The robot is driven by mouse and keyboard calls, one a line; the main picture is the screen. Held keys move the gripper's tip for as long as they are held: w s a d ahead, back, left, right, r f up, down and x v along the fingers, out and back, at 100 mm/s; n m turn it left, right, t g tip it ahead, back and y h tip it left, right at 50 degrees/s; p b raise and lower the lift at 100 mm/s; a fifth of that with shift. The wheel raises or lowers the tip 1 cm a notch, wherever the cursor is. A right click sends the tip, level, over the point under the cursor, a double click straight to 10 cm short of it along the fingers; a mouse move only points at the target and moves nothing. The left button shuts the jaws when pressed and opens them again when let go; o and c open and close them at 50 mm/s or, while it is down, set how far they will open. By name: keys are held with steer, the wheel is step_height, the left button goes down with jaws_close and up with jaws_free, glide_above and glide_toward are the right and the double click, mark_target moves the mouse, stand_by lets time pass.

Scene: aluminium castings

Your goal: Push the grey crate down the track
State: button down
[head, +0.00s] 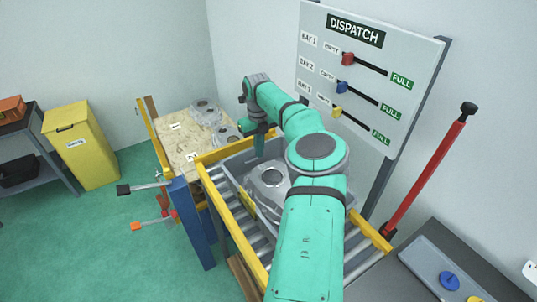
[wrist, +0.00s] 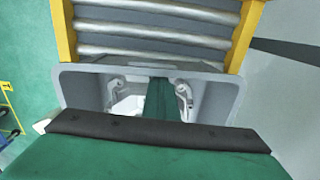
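The grey crate (head: 229,187) sits on a roller track (head: 234,222) between yellow rails, with a pale metal casting (head: 271,178) inside. My arm hides the crate's right part. My gripper (head: 259,146) points down at the crate's far end, its fingers seeming close together. In the wrist view, the crate's end (wrist: 86,90) spans the middle, and the bare rollers (wrist: 155,38) run on beyond it.
A wooden-topped bench (head: 180,155) with castings stands beyond the track. A dispatch board (head: 365,75) with coloured sliders rises on the right. A red-handled pole (head: 428,170) leans near a grey table (head: 470,270). A yellow bin (head: 80,145) stands left, with open green floor in front.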

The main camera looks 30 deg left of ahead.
steer(key=shift+w+a, duration=0.3)
steer(key=shift+a, duration=0.75)
steer(key=shift+w+a, duration=0.25)
steer(key=shift+a, duration=0.75)
